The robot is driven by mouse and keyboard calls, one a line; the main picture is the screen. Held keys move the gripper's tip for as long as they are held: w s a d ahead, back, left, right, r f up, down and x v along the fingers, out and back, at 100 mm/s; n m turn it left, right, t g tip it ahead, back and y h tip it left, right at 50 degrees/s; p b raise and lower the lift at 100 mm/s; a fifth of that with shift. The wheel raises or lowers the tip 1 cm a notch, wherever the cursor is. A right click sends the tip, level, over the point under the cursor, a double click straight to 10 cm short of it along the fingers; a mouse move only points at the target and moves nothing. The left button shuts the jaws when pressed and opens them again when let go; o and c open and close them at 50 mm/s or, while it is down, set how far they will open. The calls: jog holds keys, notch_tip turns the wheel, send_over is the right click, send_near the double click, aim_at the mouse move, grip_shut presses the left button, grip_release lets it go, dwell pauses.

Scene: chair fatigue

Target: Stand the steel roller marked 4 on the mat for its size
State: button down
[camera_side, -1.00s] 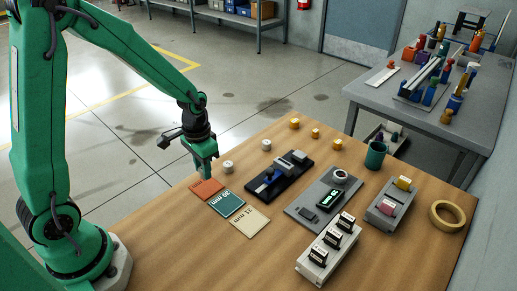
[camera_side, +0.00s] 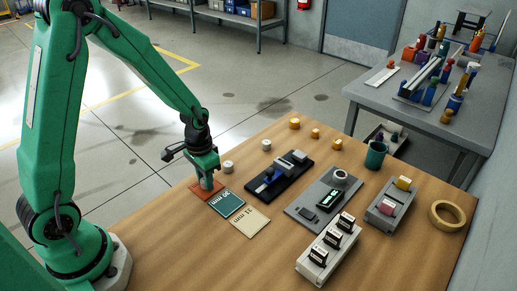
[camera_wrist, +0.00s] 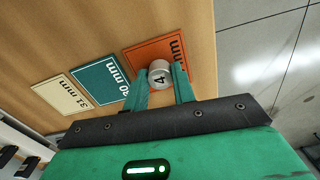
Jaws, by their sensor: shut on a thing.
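The steel roller marked 4 (camera_wrist: 159,76) is between the two fingers of my gripper (camera_wrist: 163,88) in the wrist view, its marked end facing the camera. My gripper (camera_side: 207,186) is shut on it, over the orange mat (camera_side: 196,192). The orange mat (camera_wrist: 143,55) shows behind the roller, its number partly hidden. I cannot tell whether the roller touches the mat. The teal mat marked 30 mm (camera_side: 227,212) and the cream mat marked 31 mm (camera_side: 261,217) lie beside it, both bare. They also show in the wrist view, teal (camera_wrist: 88,75) and cream (camera_wrist: 50,92).
Two other pale metal rollers stand nearby, one close (camera_side: 228,167) and one farther back (camera_side: 266,145). Several yellow pieces (camera_side: 315,133) stand beyond. A black measuring fixture (camera_side: 290,181), a grey plate (camera_side: 309,212), a green cup (camera_side: 376,154) and a tape roll (camera_side: 433,219) occupy the right.

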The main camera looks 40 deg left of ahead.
jog(key=shift+f, duration=0.15)
jog(key=c, duration=1.2)
grip_release()
jog(key=shift+o, duration=0.2)
jog(key=shift+r, duration=0.2)
notch_tip(320, 180, up, 12)
jog(key=s+d+r+t, duration=0.1)
jog(key=s+r+t, duration=0.1)
jog(key=s+r, duration=0.4)
jog(key=s+d+r+n+t, duration=0.1)
jog(key=s+r+t, duration=0.2)
jog(key=s+r, duration=0.2)
jog(key=shift+s+d+r+t, duration=0.25)
jog(key=shift+s+r+t, duration=0.1)
jog(key=shift+s, duration=0.45)
